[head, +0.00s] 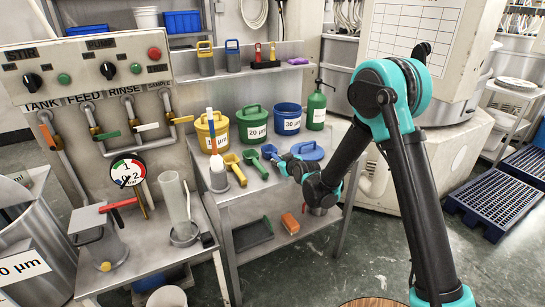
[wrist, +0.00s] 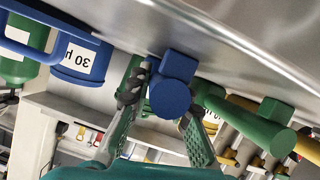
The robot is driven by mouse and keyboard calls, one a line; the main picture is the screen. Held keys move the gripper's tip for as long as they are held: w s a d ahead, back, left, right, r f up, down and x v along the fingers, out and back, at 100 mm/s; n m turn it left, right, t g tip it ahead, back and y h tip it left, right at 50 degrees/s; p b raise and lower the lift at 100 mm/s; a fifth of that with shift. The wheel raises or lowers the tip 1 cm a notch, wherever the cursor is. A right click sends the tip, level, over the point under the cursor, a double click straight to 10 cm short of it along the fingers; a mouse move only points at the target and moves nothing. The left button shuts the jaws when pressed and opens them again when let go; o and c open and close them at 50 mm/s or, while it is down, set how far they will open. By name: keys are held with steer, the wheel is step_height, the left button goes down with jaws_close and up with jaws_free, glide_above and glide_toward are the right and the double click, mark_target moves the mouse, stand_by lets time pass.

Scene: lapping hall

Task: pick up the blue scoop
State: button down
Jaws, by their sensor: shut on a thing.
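The blue scoop (head: 269,151) is at the shelf table's front edge in the head view, right of the green scoop (head: 255,161) and the yellow scoop (head: 236,166). My gripper (head: 286,166) reaches it from the right. In the wrist view, which is turned upside down, the blue scoop (wrist: 172,88) is between the two fingers of my gripper (wrist: 163,100), which is shut on it. The green scoop (wrist: 245,120) is close beside it there. I cannot tell whether the blue scoop touches the table top.
A blue lid (head: 308,151) lies right behind my gripper. Yellow (head: 212,131), green (head: 252,124) and blue (head: 287,119) buckets and a green bottle (head: 316,108) stand behind. A white brush holder (head: 218,177) stands at left. The table's metal edge (wrist: 245,45) runs close by.

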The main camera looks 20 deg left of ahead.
mark_target(279, 158)
step_height(279, 158, up, 20)
stand_by(0.6)
stand_by(0.5)
